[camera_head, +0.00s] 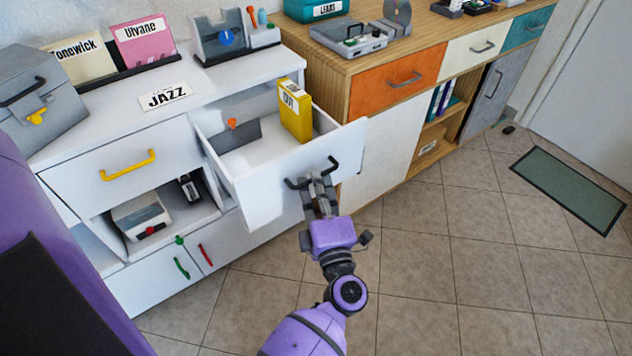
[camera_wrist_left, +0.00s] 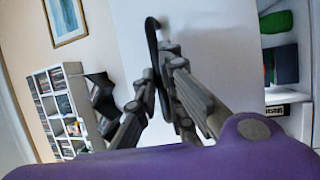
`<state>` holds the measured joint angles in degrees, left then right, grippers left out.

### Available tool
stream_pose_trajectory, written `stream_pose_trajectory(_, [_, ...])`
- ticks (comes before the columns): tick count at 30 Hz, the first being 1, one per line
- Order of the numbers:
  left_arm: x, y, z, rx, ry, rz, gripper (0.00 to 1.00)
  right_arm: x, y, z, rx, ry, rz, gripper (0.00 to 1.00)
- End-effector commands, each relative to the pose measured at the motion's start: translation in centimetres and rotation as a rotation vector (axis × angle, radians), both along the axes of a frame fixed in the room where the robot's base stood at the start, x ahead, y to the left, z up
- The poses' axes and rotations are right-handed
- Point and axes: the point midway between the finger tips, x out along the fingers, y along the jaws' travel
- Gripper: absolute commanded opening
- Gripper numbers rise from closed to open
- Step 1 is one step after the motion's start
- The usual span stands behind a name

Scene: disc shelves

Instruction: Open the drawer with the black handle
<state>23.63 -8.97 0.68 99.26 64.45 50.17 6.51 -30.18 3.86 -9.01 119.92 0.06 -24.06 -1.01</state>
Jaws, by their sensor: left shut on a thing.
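The white drawer (camera_head: 262,195) with the black handle (camera_head: 328,166) is pulled well out of the white cabinet in the head view. My left gripper (camera_head: 318,184) is at the drawer front and shut on the black handle. In the left wrist view the handle (camera_wrist_left: 152,38) stands against the white front, with my left gripper's fingers (camera_wrist_left: 160,68) closed around its lower part. Inside the drawer are an upright yellow folder (camera_head: 296,112), a grey divider (camera_head: 240,138) and a small orange piece (camera_head: 232,124). My right gripper is not in view.
Left of the open drawer is a closed one with a yellow handle (camera_head: 128,165). A wooden cabinet (camera_head: 337,84) stands to the right.

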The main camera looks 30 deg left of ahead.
Motion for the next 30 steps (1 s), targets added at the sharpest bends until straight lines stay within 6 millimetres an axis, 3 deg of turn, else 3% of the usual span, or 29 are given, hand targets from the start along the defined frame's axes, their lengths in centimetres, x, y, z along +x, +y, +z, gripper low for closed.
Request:
stream_pose_trajectory(1, [0.1,-0.1,0.1,-0.001,-0.004,-0.002,0.0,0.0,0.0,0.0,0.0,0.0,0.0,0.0])
stream_pose_trajectory(2, [0.1,-0.1,0.1,-0.001,-0.004,-0.002,0.11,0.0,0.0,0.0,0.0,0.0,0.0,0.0])
stream_pose_trajectory(6, [0.1,0.0,0.1,-0.001,-0.003,-0.002,0.27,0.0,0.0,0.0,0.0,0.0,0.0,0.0])
stream_pose_trajectory(17, [-0.4,-0.4,-0.1,-0.001,0.001,0.0,0.27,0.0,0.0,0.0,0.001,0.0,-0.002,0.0])
stream_pose_trajectory(30, [-4.8,-4.8,-1.2,-0.001,0.0,0.0,0.27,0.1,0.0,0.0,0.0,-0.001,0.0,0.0])
